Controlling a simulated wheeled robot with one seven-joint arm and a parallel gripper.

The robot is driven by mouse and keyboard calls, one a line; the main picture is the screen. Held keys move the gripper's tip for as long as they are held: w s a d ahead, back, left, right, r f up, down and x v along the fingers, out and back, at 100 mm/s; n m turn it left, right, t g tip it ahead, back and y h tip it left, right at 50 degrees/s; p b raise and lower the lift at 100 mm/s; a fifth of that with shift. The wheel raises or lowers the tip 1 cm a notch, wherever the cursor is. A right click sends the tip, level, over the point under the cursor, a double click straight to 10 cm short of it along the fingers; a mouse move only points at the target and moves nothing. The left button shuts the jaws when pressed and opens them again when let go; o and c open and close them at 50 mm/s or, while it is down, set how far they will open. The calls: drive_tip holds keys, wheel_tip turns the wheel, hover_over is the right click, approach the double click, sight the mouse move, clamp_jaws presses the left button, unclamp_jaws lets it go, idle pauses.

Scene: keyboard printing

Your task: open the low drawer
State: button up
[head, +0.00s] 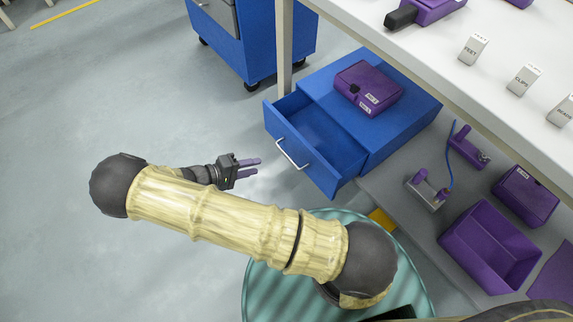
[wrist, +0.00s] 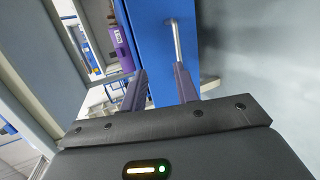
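The low drawer (head: 315,137) is part of a blue cabinet (head: 408,115) under the white table. It stands pulled out, and its empty inside shows in the head view. Its silver bar handle (head: 292,154) is on the front face, and the handle (wrist: 176,40) also shows in the wrist view. My gripper (head: 257,167) is open, with two purple fingers apart and nothing between them. It is left of the handle and apart from it in the head view. In the wrist view the fingers (wrist: 161,88) point toward the drawer front, with the handle ahead near the right finger.
A purple box (head: 368,88) sits on the cabinet. An open purple bin (head: 490,246) and small purple devices lie on the lower shelf at right. A table leg (head: 285,48) stands behind the drawer. The floor left of the drawer is clear.

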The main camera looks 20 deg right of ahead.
sight(287, 155)
wheel_tip(287, 155, down, 6)
drive_tip(key=a+n+t+h+b, duration=0.1)
drive_tip(key=a+t+b, duration=0.1)
drive_tip(key=t+b, duration=0.1)
drive_tip(key=shift+w+a+f, duration=0.25)
drive_tip(key=shift+w, duration=0.1)
drive_tip(key=b+x, duration=0.7)
drive_tip(key=x, duration=1)
drive_tip(key=shift+d+r, duration=0.1)
drive_tip(key=shift+d, duration=0.15)
clamp_jaws()
